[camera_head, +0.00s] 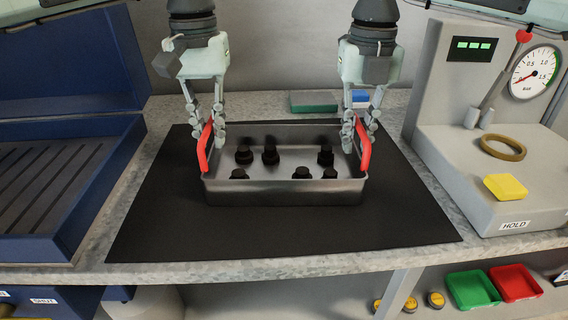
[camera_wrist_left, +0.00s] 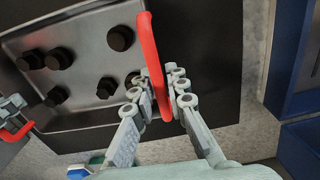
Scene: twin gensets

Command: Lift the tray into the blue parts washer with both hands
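A grey metal tray (camera_head: 285,191) with red handles at both ends sits on the dark mat, apparently level. Several black knobbed parts (camera_head: 270,155) stand in it. My left gripper (camera_head: 206,136) is shut on the left red handle (camera_head: 203,158); the left wrist view shows its fingers (camera_wrist_left: 164,98) on either side of that handle (camera_wrist_left: 152,55). My right gripper (camera_head: 361,132) is at the right red handle (camera_head: 364,155) with fingers around it and looks shut on it. The blue parts washer (camera_head: 100,190), with a slatted floor and raised lid, stands at the left.
The dark mat (camera_head: 400,225) is bare around the tray. A grey gauge stand (camera_head: 490,150) with a yellow block (camera_head: 505,187) and a ring is at the right. Green and blue blocks (camera_head: 313,101) lie behind the tray. The washer's side wall (camera_head: 110,185) rises beside the mat.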

